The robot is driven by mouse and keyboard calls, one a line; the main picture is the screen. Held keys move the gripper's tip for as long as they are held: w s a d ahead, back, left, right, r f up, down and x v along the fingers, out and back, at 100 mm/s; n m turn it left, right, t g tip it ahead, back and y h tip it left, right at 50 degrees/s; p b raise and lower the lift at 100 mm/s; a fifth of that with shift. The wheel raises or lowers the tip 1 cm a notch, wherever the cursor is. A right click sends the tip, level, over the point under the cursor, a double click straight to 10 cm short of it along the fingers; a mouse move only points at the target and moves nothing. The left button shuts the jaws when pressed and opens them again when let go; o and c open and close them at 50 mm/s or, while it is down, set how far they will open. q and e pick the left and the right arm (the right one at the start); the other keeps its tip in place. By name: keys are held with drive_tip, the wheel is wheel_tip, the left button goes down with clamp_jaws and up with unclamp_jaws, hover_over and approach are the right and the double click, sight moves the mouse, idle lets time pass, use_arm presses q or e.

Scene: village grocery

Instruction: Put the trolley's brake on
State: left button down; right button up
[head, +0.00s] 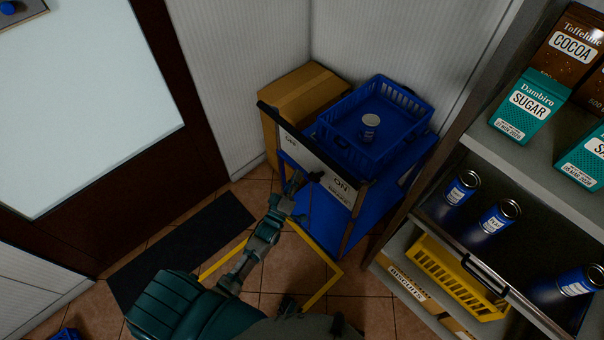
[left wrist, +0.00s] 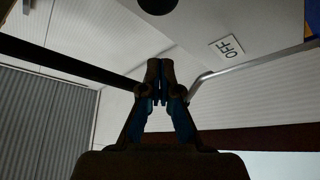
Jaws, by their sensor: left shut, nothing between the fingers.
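The blue trolley (head: 316,222) stands in the corner, with a white panel (head: 307,160) on its near side. The panel has an OFF label (head: 291,142) at its left and an ON label (head: 340,184) with smaller lettering at its right. A dark round knob (head: 316,176) shows in front of the panel, close to the ON label. My left gripper (head: 296,183) is shut and empty just left of the knob; I cannot tell if they touch. In the left wrist view, the shut fingers (left wrist: 160,75) lie below a black knob (left wrist: 158,4), with the OFF label (left wrist: 230,47) to the right.
A blue crate (head: 350,152) holding a can (head: 370,121) sits on the trolley, beside a cardboard box (head: 302,96). Shelving with groceries and a yellow crate (head: 455,278) stands at the right. Yellow floor marking (head: 322,287) and a dark mat (head: 180,252) lie in front.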

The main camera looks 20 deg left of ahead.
use_arm(q)
drive_tip(key=shift+d+r+v, duration=0.25)
drive_tip(key=shift+d+v, duration=0.5)
drive_tip(key=shift+v, duration=2.7)
drive_tip(key=s+d+f+m+g, duration=0.25)
drive_tip(key=s+f+g, duration=0.2)
drive_tip(key=f, duration=0.75)
drive_tip(key=s+d+f+m+g, duration=0.1)
drive_tip(key=s+f+m+g, duration=0.35)
drive_tip(key=f, duration=0.75)
drive_tip(key=s+f+m+g+y, duration=0.1)
drive_tip(key=s+f+m+g, duration=0.2)
drive_tip(key=s+f+g, duration=0.8)
drive_tip(key=s+f, duration=0.4)
drive_tip(key=s, duration=0.4)
drive_tip(key=shift+m, duration=0.3)
use_arm(e)
drive_tip(key=shift+w+r, duration=0.15)
use_arm(q)
drive_tip(key=shift+s, duration=0.1)
use_arm(e)
drive_tip(key=shift+d, duration=0.15)
